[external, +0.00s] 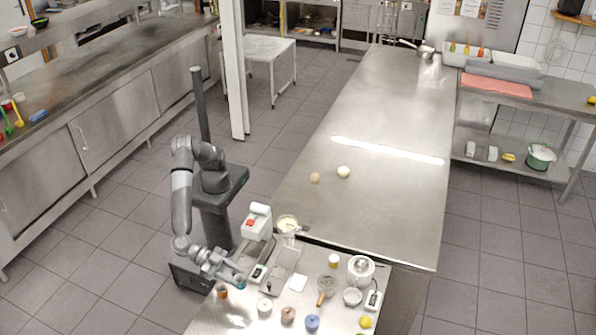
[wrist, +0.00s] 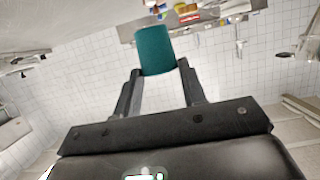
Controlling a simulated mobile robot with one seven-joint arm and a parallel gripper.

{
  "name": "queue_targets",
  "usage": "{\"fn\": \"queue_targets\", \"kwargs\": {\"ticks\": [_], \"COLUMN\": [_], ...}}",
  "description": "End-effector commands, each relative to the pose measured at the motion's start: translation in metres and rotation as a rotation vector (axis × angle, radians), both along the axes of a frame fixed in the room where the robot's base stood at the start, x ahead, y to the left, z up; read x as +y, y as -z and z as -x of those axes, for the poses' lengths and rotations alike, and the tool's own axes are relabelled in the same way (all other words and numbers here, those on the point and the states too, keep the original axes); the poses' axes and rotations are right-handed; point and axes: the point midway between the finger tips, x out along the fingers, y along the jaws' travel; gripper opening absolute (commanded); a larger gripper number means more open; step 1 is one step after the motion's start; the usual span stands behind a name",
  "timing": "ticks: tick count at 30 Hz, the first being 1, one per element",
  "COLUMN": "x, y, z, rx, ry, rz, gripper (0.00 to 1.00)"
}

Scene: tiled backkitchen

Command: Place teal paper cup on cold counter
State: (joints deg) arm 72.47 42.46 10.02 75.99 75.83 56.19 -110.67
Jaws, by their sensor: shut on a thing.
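My gripper (external: 233,280) is low over the left part of the front steel table. It is shut on the teal paper cup (wrist: 155,48), which sits between the fingertips in the wrist view. The cup also shows as a small teal shape (external: 240,283) at the gripper's end in the external view. I cannot tell from there whether it touches the tabletop. Several steel surfaces are in view, including a long middle counter (external: 375,120) and a left counter (external: 120,52); no label shows which is the cold counter.
Jars with white (external: 265,306), brown (external: 288,316) and blue (external: 312,323) tops stand right of my gripper. A red-and-white machine (external: 257,222) stands behind it. Two round pale items (external: 343,172) lie on the middle counter, which is otherwise largely clear.

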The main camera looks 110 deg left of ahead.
Motion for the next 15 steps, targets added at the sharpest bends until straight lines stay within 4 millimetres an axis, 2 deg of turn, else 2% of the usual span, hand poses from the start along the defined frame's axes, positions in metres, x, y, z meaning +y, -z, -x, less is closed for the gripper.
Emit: {"fn": "queue_targets", "kwargs": {"ticks": [3, 11, 15], "x": [0.0, 0.0, 0.0], "y": [0.009, 0.009, 0.025], "z": [0.0, 0.0, 0.0], "rx": [-0.001, -0.001, 0.001], "ry": [0.001, 0.001, 0.001], "rz": [-0.001, 0.0, -0.004], "gripper": [0.15, 0.15, 0.15]}}
